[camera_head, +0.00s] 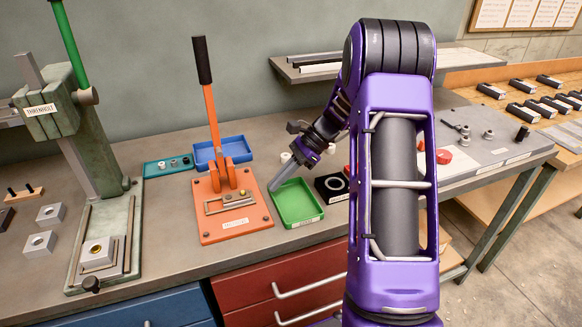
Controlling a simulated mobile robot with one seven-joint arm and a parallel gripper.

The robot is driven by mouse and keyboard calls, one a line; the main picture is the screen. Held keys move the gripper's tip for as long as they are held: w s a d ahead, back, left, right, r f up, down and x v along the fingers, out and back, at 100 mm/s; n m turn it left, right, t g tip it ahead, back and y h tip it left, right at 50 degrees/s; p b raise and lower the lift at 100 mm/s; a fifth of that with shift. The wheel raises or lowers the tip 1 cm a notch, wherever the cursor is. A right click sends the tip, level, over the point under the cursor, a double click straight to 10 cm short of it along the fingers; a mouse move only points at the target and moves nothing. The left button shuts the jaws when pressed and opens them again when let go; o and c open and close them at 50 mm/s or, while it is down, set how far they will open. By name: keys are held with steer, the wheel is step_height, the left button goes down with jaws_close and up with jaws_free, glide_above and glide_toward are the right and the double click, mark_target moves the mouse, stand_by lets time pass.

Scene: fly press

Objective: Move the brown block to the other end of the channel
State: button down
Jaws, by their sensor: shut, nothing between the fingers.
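On the orange press base (216,231) there is a small pale-edged channel (217,207). A small brownish block (238,198) appears to sit toward its right end, but it is too small to make out fully. My gripper (273,186) is right of the orange press, at the upper left part of the green tray (299,203). Its grey fingers point down and left. They are shut and empty, apart from the block. I cannot tell their exact height above the tray.
The press's upright orange lever (212,118) with a black grip stands behind the channel. A blue tray (219,150) and a teal tray (167,166) lie behind. A green press (105,150) stands at left. A black ring holder (331,187) is right of the green tray.

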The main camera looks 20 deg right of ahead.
mark_target(238, 197)
steer(key=a, duration=0.4)
steer(key=shift+a+f, duration=0.2)
steer(key=shift+a+r, duration=0.15)
steer(key=shift+a, duration=0.2)
steer(key=shift+a+p, duration=0.8)
steer(key=shift+a, duration=1.05)
